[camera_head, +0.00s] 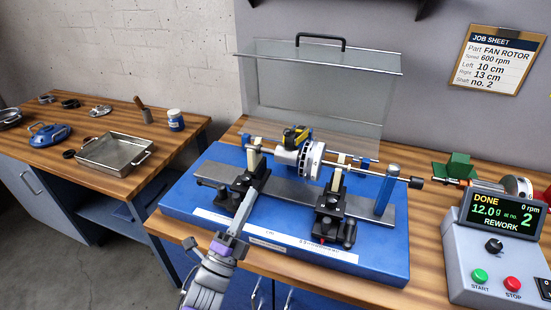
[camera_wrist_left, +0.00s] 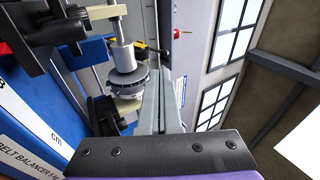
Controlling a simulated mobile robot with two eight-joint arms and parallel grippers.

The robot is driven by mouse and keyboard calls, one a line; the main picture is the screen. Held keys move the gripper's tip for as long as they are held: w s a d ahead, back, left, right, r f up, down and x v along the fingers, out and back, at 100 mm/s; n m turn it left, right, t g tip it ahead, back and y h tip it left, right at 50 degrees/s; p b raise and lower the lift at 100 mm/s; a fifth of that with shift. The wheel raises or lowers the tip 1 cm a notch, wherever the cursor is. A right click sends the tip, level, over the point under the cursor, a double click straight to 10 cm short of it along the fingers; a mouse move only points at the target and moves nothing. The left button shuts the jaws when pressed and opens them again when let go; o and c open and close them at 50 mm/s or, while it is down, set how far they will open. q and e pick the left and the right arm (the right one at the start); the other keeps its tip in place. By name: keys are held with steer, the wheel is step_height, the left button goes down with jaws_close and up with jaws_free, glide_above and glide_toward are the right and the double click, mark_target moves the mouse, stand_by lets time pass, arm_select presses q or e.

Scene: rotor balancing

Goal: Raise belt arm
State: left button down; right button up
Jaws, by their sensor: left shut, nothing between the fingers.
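The belt balancer has a blue base (camera_head: 180,205) and a grey rail (camera_head: 290,192) with two black supports. A shaft with a silver rotor (camera_head: 310,158) lies across the supports; the rotor also shows in the left wrist view (camera_wrist_left: 128,82). A yellow and black part (camera_head: 296,135) sits by the rotor and may belong to the belt arm; I cannot tell the arm's full shape. My left gripper (camera_head: 243,208) is shut and empty, in front of the left support (camera_head: 250,181). Its grey fingers show in the left wrist view (camera_wrist_left: 164,100). My right gripper is not in view.
A clear guard (camera_head: 270,85) with a black handle stands raised behind the rotor. A control box (camera_head: 495,260) at right reads DONE, 12.0 g at no. 2, REWORK. A blue post (camera_head: 386,190) stands at the rail's right end. A tray (camera_head: 114,151) sits on the left bench.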

arm_select(q)
steer(key=w+d+r+m+h+p, duration=0.1)
steer(key=w+d+r+p, duration=0.1)
steer(key=w+d+r, duration=0.4)
steer(key=w+r, duration=0.1)
steer(key=w, duration=0.2)
steer(key=shift+w+d+r, duration=0.15)
steer(key=shift+w+r, duration=0.15)
steer(key=shift+w, duration=0.05)
steer(key=shift+r, duration=0.1)
